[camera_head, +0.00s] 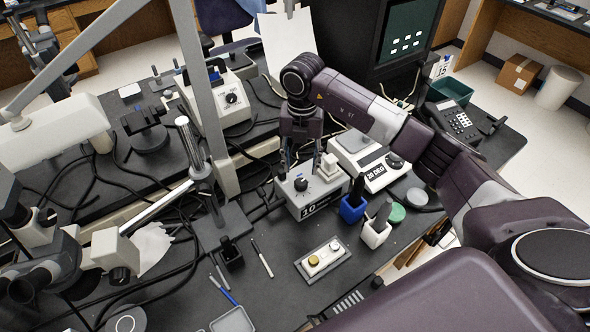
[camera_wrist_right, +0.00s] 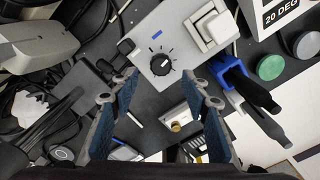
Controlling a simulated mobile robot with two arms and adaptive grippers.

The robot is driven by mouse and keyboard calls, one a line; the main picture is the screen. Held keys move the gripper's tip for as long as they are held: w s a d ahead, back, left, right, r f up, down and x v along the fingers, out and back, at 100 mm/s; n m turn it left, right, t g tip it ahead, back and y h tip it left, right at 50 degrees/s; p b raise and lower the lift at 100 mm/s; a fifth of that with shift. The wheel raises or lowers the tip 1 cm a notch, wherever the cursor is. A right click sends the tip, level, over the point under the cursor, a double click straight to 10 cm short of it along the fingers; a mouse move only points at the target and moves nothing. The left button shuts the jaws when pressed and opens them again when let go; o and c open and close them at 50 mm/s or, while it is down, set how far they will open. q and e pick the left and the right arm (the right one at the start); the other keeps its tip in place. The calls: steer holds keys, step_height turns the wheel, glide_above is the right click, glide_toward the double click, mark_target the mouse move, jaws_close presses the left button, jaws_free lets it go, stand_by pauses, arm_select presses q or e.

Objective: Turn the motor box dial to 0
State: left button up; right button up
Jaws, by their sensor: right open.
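The motor box (camera_head: 316,194) is a small light-grey box on the black bench, with a black dial (camera_head: 301,184) on top and a front label that starts with "10". A white block-like part (camera_wrist_right: 213,27) stands on the box beside the dial. My right gripper (camera_head: 302,161) points down over the box, open and empty. In the right wrist view its fingertips (camera_wrist_right: 160,82) are spread to either side, short of the dial. My left gripper is out of view.
A white device labelled "20 DEG" (camera_head: 367,162) stands right behind the box. Blue (camera_head: 353,208) and white (camera_head: 375,232) holders stand close at its right. A small plate with two knobs (camera_head: 322,258) lies in front. Cables (camera_head: 180,215) and a microscope (camera_head: 50,265) crowd the left.

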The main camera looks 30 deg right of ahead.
mark_target(301, 182)
steer(key=f, duration=0.2)
steer(key=f+p, duration=0.1)
steer(key=f, duration=0.1)
steer(key=shift+s, duration=0.35)
steer(key=shift+w+f+p, duration=0.2)
steer(key=shift+f+p, duration=0.1)
steer(key=shift+f, duration=1.1)
steer(key=c, duration=0.7)
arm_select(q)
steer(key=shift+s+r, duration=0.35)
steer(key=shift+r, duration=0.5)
arm_select(e)
steer(key=c, duration=0.5)
